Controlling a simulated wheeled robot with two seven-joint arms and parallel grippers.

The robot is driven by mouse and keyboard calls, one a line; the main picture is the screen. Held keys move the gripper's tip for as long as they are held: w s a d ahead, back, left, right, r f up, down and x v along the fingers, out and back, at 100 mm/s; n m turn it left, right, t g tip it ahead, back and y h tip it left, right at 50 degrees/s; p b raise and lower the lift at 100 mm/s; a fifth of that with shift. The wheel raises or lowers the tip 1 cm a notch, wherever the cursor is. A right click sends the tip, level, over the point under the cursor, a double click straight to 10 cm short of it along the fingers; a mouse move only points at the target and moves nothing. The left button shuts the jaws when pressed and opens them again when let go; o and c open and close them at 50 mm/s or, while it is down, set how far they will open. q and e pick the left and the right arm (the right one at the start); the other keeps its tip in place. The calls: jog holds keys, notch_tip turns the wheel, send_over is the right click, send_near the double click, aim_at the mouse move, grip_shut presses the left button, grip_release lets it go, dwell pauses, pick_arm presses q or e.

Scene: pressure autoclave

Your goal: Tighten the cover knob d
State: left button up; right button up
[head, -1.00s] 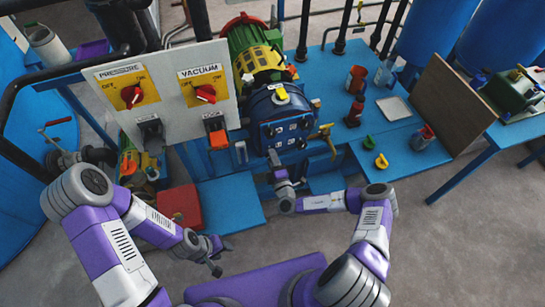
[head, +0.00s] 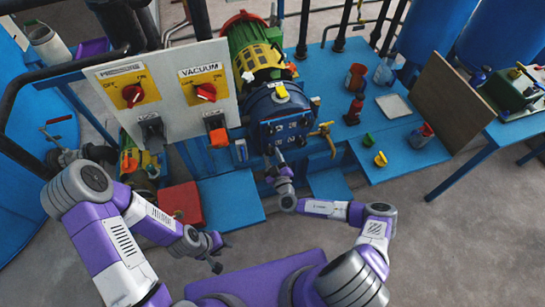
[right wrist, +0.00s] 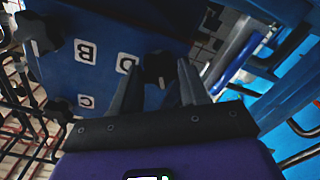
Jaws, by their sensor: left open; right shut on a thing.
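In the right wrist view the cover (right wrist: 62,75) carries the labels B, C and D. The dark cover knob d (right wrist: 157,66) sits beside the D label, between the fingers of my right gripper (right wrist: 156,82). The right gripper (head: 278,156) is shut on that knob at the lower part of the cover; the fingers hide part of the knob. My left gripper (head: 217,258) is open and empty, low and well away from the cover.
A brass valve handle (head: 326,136) is right of the cover. Bottles, a white tray (head: 393,106) and yellow and green pieces are on the blue table at right. A red box (head: 181,204) stands below left.

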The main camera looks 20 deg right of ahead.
jog(key=m+b, duration=0.1)
jog(key=m, duration=0.4)
jog(key=shift+m, duration=0.4)
dwell(0.4)
jog(key=o, duration=1.1)
jog(key=shift+c, duration=0.2)
jog(key=shift+s, duration=0.1)
jog(key=s+p, duration=0.1)
jog(key=s, duration=0.6)
jog(key=shift+s+d, duration=0.15)
jog(key=shift+s, duration=0.05)
